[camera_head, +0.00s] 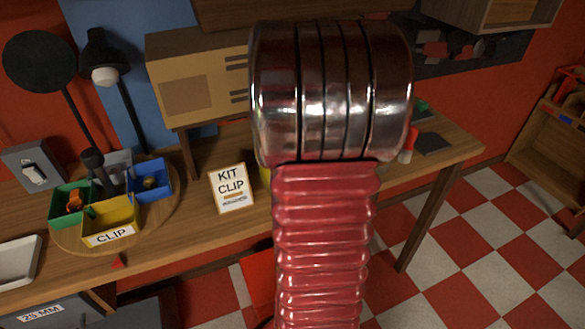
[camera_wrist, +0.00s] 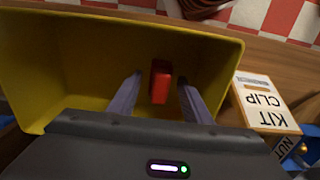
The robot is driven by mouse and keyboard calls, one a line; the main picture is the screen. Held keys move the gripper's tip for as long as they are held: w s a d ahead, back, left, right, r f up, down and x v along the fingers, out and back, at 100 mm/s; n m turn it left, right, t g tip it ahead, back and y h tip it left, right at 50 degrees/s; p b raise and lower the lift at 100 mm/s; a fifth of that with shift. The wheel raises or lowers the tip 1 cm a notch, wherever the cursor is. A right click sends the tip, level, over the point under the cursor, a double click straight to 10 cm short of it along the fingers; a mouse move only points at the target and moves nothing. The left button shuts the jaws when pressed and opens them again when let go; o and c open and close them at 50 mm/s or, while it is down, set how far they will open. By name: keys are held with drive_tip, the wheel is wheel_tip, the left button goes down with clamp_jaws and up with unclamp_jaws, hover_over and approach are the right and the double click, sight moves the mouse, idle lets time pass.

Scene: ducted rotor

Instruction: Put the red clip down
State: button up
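The red clip (camera_wrist: 160,82) shows in the wrist view between my two fingers, with a gap on each side. My gripper (camera_wrist: 160,92) is open, its fingers reaching into a yellow bin (camera_wrist: 60,60). The clip appears inside this bin; I cannot tell whether it rests flat on the bottom. A card reading KIT CLIP (camera_wrist: 264,101) stands beside the bin. In the head view the card (camera_head: 231,189) stands on the bench, and my arm hides the gripper, the clip and most of the bin.
A round turntable (camera_head: 150,225) at left holds a yellow bin labelled CLIP (camera_head: 108,221), a green bin (camera_head: 72,203) and a blue bin (camera_head: 152,180). A wooden cabinet (camera_head: 195,75) stands behind. A NUT card (camera_wrist: 287,148) is near the kit card.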

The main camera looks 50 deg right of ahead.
drive_tip(key=shift+r, duration=0.1)
wheel_tip(320, 180, up, 13)
idle(0.7)
idle(0.7)
drive_tip(key=w+a+r+n+t+h, duration=0.1)
drive_tip(key=w+a+n+t, duration=0.2)
drive_tip(key=a, duration=1.6)
drive_tip(key=s+a+f+n+t, duration=0.1)
drive_tip(key=s+a+f, duration=0.1)
drive_tip(key=a, duration=0.6)
drive_tip(key=s+a+f+n+t+y, duration=0.1)
drive_tip(key=s+a+f+n, duration=0.1)
drive_tip(key=a, duration=0.7)
drive_tip(key=shift+s+f+t, duration=0.3)
drive_tip(key=shift+s, duration=0.3)
